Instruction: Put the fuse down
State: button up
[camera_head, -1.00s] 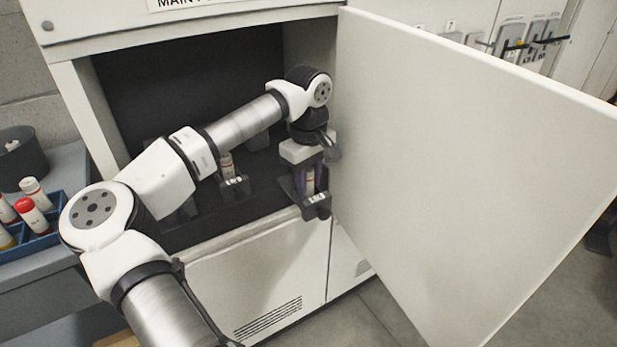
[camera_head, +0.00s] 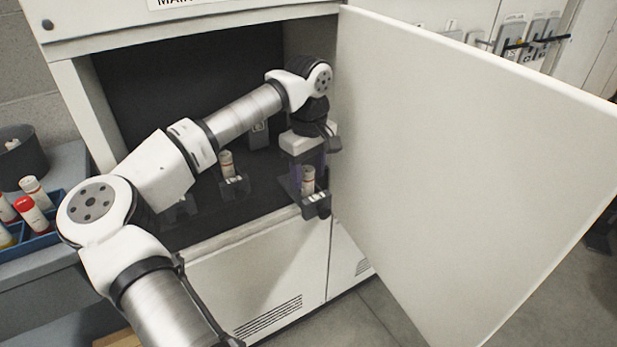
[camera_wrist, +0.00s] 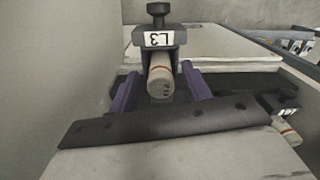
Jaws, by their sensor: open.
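A tan fuse (camera_head: 308,180) stands upright in the dark holder (camera_head: 316,206) at the right front of the open cabinet. In the wrist view the fuse (camera_wrist: 160,82) sits under the holder's part labelled L3 (camera_wrist: 159,39). My gripper (camera_head: 309,168) is directly above the fuse, pointing down. Its purple fingers are open, one on each side of the fuse's upper part. In the wrist view gaps show between the fuse and both fingers of my gripper (camera_wrist: 158,76). The fuse's lower end is hidden in the holder.
A second fuse (camera_head: 227,163) stands in another holder (camera_head: 235,187) to the left. The open white door (camera_head: 460,170) is close to my gripper's right side. A blue crate (camera_head: 45,243) with several red- and white-capped tubes stands on the grey side bench (camera_head: 75,160).

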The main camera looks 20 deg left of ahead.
notch_tip(320, 180, up, 10)
jog(key=shift+r, duration=0.2)
dwell(1.3)
